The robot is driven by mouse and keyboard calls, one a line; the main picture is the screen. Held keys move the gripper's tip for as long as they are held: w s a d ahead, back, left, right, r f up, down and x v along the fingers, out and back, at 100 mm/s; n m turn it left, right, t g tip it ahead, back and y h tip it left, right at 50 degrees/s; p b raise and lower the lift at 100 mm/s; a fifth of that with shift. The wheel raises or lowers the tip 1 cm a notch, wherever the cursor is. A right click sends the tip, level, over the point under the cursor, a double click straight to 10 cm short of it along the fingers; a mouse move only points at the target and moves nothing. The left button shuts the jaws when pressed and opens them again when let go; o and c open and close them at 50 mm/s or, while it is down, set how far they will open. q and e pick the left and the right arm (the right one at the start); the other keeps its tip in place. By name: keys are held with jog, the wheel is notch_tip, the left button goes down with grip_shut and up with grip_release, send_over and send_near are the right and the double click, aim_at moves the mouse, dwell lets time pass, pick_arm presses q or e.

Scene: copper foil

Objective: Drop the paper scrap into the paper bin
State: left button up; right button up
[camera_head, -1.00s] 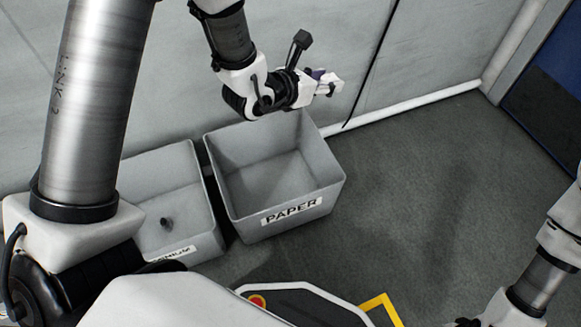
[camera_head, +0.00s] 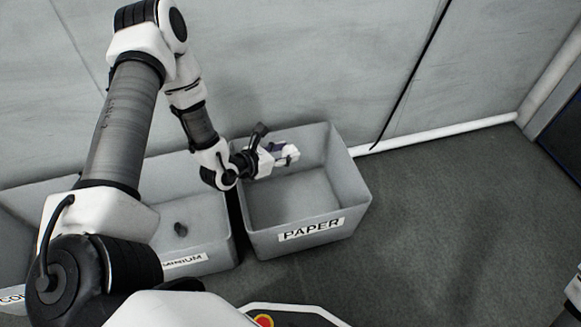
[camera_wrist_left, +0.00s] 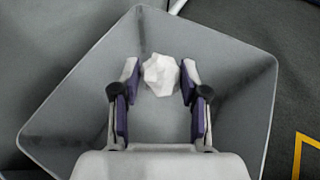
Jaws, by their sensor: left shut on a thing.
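The paper scrap is a white crumpled lump (camera_wrist_left: 160,75) in the left wrist view, between the tips of my left gripper (camera_wrist_left: 160,88). The gripper is shut on it. In the head view my left gripper (camera_head: 282,156) is above the back part of the paper bin, within its rim. The paper bin (camera_head: 318,206) is a grey open box with a PAPER label on its front. In the left wrist view its grey walls (camera_wrist_left: 240,95) surround the gripper and scrap from below.
A similar grey bin (camera_head: 205,222) stands to the left, its label partly hidden, with a small dark lump (camera_head: 181,230) inside. Another bin (camera_head: 22,225) is at the far left. The wall (camera_head: 300,60) rises behind the bins. Floor (camera_head: 450,210) is clear to the right.

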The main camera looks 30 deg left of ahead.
pick_arm(q)
notch_tip(320, 180, down, 6)
jog(key=b, duration=0.5)
jog(key=shift+r, duration=0.1)
jog(key=o, duration=0.7)
jog(key=shift+o, duration=0.2)
jog(key=v, duration=0.7)
jog(key=shift+s, duration=0.2)
jog(key=shift+r, duration=0.1)
